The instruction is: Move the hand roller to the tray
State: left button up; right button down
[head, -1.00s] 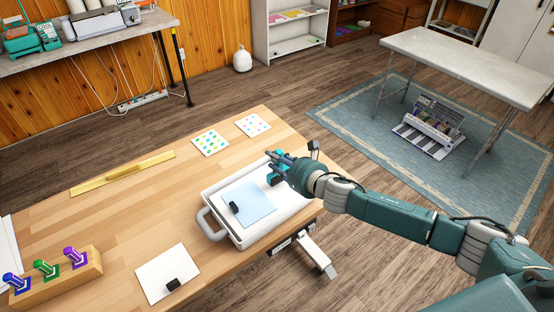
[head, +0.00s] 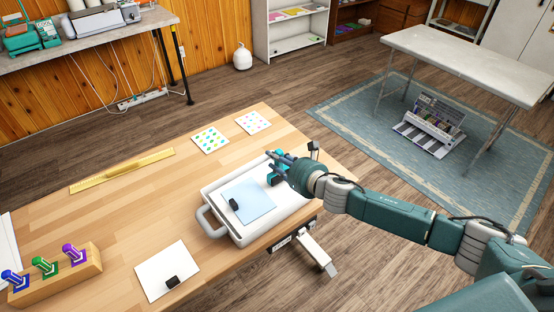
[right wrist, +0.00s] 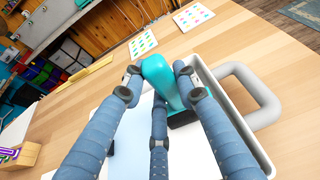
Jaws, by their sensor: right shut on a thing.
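The hand roller, with a teal handle, is in my right gripper (head: 274,164). In the head view the roller (head: 274,180) is partly hidden by the fingers, over the far right end of the tray. In the right wrist view the teal handle (right wrist: 157,70) is between the fingers, with a dark part low down beside it, inside the tray wall. I cannot tell whether the roller touches the tray floor. The white tray (head: 243,238) with grey end handles stands on the wooden table. My left gripper is not in view.
A light blue sheet (head: 258,204) with a small black block (head: 234,205) lies in the tray. White paper (head: 160,264), two dotted sheets (head: 210,140), a yellow ruler (head: 122,171) and a wooden holder (head: 48,284) with coloured pieces are on the table. The table's middle is clear.

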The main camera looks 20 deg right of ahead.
jog(key=shift+f, duration=0.1)
jog(key=shift+c, duration=0.3)
grip_release()
dwell(0.4)
jog(key=shift+s+d+f, duration=0.1)
jog(key=shift+s+d, duration=0.05)
jog(key=shift+s, duration=0.25)
jog(key=shift+w, duration=0.1)
jog(key=shift+w, duration=0.1)
